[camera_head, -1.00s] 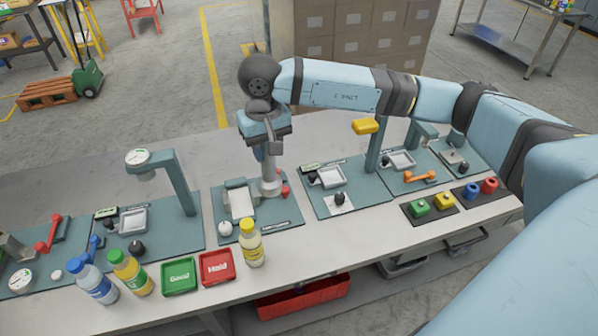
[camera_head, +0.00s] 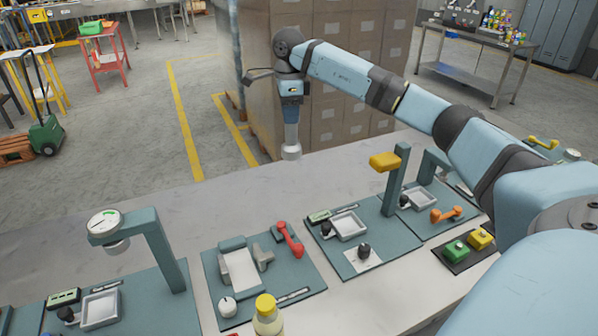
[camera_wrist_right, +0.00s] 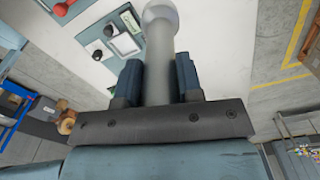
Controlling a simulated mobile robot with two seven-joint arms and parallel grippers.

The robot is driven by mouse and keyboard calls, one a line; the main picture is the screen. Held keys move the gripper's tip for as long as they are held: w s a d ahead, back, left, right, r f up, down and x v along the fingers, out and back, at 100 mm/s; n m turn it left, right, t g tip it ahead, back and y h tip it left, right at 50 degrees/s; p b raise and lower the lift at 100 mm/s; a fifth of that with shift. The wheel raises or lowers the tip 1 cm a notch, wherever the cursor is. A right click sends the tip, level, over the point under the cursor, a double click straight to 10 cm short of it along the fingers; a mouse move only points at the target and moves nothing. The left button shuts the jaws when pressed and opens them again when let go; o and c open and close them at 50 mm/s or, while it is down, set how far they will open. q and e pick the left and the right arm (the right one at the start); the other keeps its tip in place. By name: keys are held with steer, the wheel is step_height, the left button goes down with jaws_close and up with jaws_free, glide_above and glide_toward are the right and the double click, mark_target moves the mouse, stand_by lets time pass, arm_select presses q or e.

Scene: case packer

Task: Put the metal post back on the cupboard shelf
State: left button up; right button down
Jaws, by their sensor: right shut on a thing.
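My right gripper (camera_head: 291,104) is shut on the metal post (camera_head: 291,143), a grey cylinder that hangs upright below the fingers near the bench's far edge. In the right wrist view the two blue-grey fingers (camera_wrist_right: 158,82) clasp the post (camera_wrist_right: 159,50) from both sides, and its wider round end points away from the gripper. My left gripper is not in view. No open cupboard shelf shows clearly; tall blue-grey cabinets (camera_head: 561,32) with shut fronts stand at the far upper right.
The bench (camera_head: 180,205) carries several teal fixture mats (camera_head: 290,282), a gauge stand (camera_head: 165,245) and a yellow-capped bottle (camera_head: 267,318). Stacked brown cartons (camera_head: 345,85) stand close behind the gripper. A metal table (camera_head: 470,75) with goods is at the upper right.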

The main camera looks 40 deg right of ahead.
step_height(320, 180, down, 17)
steer(key=shift+p, duration=0.35)
steer(key=shift+f, duration=0.1)
steer(key=c, duration=0.8)
jaws_free()
